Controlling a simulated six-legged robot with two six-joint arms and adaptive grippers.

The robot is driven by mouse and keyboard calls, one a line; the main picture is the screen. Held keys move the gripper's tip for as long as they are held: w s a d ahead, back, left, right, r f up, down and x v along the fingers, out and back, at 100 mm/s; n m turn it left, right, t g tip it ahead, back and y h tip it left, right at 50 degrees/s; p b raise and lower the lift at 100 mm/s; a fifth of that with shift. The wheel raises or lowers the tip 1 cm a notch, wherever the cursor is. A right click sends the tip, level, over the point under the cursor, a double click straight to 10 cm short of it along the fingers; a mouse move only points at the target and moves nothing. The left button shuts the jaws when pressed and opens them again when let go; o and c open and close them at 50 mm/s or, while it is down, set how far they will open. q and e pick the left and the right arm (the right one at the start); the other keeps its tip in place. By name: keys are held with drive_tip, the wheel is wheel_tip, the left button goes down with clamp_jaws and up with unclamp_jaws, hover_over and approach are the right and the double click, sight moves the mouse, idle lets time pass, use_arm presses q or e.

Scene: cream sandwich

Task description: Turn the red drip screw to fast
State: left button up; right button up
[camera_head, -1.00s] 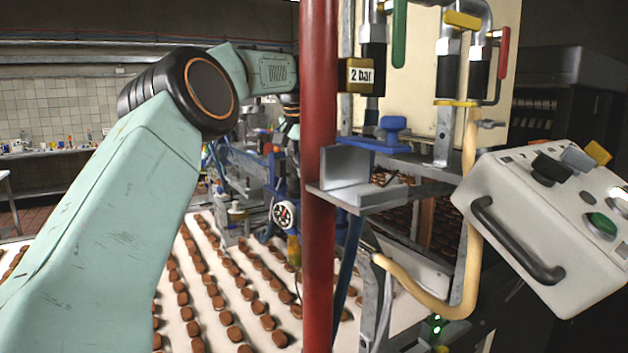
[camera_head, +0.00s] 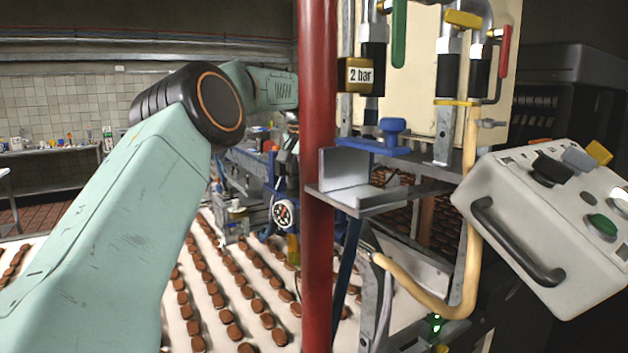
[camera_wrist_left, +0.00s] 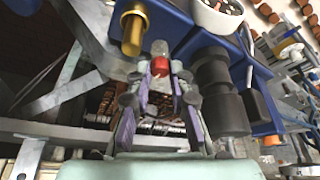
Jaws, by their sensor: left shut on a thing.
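The red drip screw (camera_wrist_left: 160,67) shows in the left wrist view as a small red piece under the blue machine block. My left gripper (camera_wrist_left: 159,76) has its fingertips around it, and the gripper is shut on it. The purple-lined fingers reach up from the bottom of that view. In the head view my left arm comes in from the left and its wrist end passes behind the red post, so the gripper and screw cannot be made out there. Which way the screw is turned cannot be told. My right gripper is not in view.
A thick red post (camera_head: 318,180) stands in front of the machine. A brass fitting (camera_wrist_left: 134,30) and a black cylinder (camera_wrist_left: 218,92) lie close to the left gripper. A white control box (camera_head: 545,230) is at the right. Rows of brown biscuits (camera_head: 232,330) lie on a white belt.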

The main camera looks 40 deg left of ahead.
use_arm(q)
clamp_jaws()
drive_tip(key=shift+r+n, duration=0.1)
drive_tip(key=shift+n, duration=0.2)
drive_tip(key=n+y, duration=0.1)
drive_tip(key=n, duration=0.2)
drive_tip(key=shift+d+g, duration=0.15)
drive_tip(key=shift+g, duration=0.15)
drive_tip(key=shift+w+n+g+y, duration=0.1)
drive_tip(key=shift+n+g+y, duration=0.2)
drive_tip(key=shift+n, duration=0.7)
drive_tip(key=shift+w+n+g+y, duration=0.1)
drive_tip(key=shift+n+y, duration=0.3)
drive_tip(key=shift+n, duration=0.6)
drive_tip(key=shift+d, duration=0.1)
